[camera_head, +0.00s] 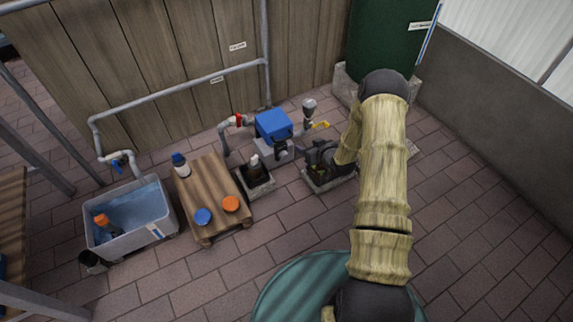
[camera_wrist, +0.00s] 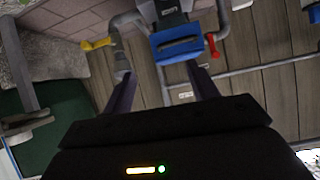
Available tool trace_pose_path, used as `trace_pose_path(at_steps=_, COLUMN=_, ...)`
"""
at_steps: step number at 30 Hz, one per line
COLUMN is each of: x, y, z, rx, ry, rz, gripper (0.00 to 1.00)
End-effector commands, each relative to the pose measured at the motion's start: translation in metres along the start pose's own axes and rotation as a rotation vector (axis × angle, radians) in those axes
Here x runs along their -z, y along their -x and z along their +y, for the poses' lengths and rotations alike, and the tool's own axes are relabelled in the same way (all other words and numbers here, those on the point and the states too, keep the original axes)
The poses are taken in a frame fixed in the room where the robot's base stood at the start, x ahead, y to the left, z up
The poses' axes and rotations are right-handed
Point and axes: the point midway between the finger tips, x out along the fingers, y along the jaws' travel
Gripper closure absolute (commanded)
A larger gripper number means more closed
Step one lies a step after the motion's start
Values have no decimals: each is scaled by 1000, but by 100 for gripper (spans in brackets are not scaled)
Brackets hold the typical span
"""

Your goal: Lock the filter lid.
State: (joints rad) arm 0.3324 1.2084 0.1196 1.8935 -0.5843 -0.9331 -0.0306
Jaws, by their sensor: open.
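A blue box-shaped lid (camera_head: 273,123) sits on a grey housing (camera_head: 280,150) by the fence; I take it for the filter lid. A dark part shows on its front, too small to tell whether it is a latch. In the wrist view, which looks upside down, the blue part (camera_wrist: 178,50) is ahead of my fingers, with grey body beyond it. My gripper (camera_wrist: 162,86) is open and empty, its two dark fingers apart and pointing toward the blue part. In the head view my gripper (camera_head: 312,158) is just right of the housing; its fingertips are hard to make out.
A red valve handle (camera_head: 239,119) and a yellow one (camera_head: 321,125) flank the lid on grey pipes. A wooden low table (camera_head: 213,185) with orange and blue caps and a bottle, and a water tub (camera_head: 165,222), stand left. A green tank (camera_head: 385,40) stands behind.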

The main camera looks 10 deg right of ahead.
Motion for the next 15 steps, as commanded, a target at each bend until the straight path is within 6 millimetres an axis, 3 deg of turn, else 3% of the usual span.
trace_pose_path(at_steps=1, x=-25, y=-13, z=1, rx=13, ry=-14, rz=32, gripper=41)
trace_pose_path(at_steps=6, x=-79, y=-37, z=0, rx=52, ry=-55, rz=176, gripper=41)
trace_pose_path(at_steps=15, x=-171, y=-50, z=-14, rx=91, ry=-154, rz=438, gripper=41)
